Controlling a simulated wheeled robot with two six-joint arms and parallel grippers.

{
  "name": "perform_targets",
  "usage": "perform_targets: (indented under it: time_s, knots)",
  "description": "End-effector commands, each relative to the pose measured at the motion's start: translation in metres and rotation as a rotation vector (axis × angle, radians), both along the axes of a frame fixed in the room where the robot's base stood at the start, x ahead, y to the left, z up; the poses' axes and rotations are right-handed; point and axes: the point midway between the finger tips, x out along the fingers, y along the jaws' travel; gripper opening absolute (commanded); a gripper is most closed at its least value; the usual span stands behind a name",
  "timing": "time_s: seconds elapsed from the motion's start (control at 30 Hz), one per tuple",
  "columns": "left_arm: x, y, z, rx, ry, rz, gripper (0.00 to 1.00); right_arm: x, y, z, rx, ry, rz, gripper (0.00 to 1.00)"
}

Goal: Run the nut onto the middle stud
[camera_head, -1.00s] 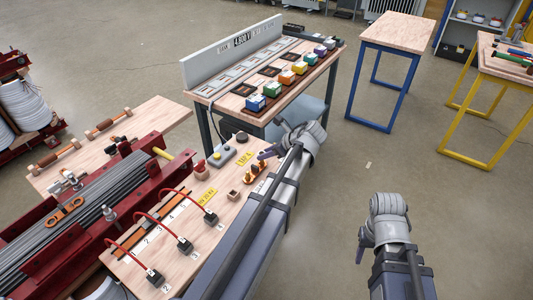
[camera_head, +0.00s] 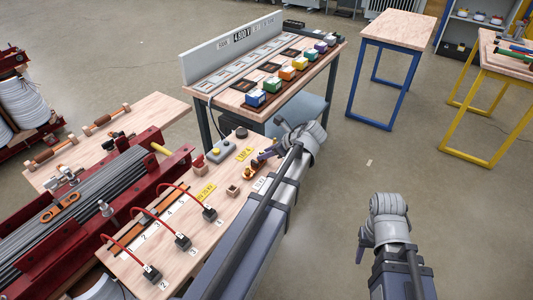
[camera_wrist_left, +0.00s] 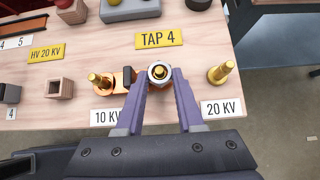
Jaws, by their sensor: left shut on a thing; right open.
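Three studs stand in a row on the wooden bench. The left brass stud (camera_wrist_left: 96,79) has a copper link (camera_wrist_left: 117,82) running from it towards the middle. The right brass stud (camera_wrist_left: 221,73) stands bare by the 20 KV label. My left gripper (camera_wrist_left: 158,76) is shut on the silver nut (camera_wrist_left: 150,70), which sits at the middle stud (camera_wrist_left: 160,71); the stud's top shows within the ring. How far down the nut is cannot be told. In the head view my left gripper (camera_head: 261,160) is over the studs. My right gripper (camera_head: 362,248) is open and empty, off the bench.
A TAP 4 label (camera_wrist_left: 160,38) lies behind the studs. A small wooden box (camera_wrist_left: 60,88) and a grey button box (camera_head: 221,151) are nearby. Black blocks with red cables (camera_head: 182,242) stand nearer.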

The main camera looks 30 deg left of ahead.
Motion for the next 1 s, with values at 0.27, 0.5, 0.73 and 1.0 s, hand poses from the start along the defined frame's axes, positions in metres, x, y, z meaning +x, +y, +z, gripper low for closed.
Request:
perform_targets:
  time_s: [0.27,0.5,0.73,1.0]
  knots:
    - [0.000,0.000,-0.008,0.000,0.000,0.000,0.00,0.000,0.000,-0.008,0.000,0.000,0.000,0.50]
    - [0.000,0.000,-0.008,0.000,0.000,0.000,0.56,0.000,0.000,-0.008,0.000,0.000,0.000,0.50]
    - [0.000,0.000,-0.008,0.000,0.000,0.000,0.72,0.000,0.000,-0.008,0.000,0.000,0.000,0.50]
    - [0.000,-0.006,0.001,0.000,-0.001,-0.001,0.72,0.000,0.000,0.001,0.000,0.000,0.000,0.50]
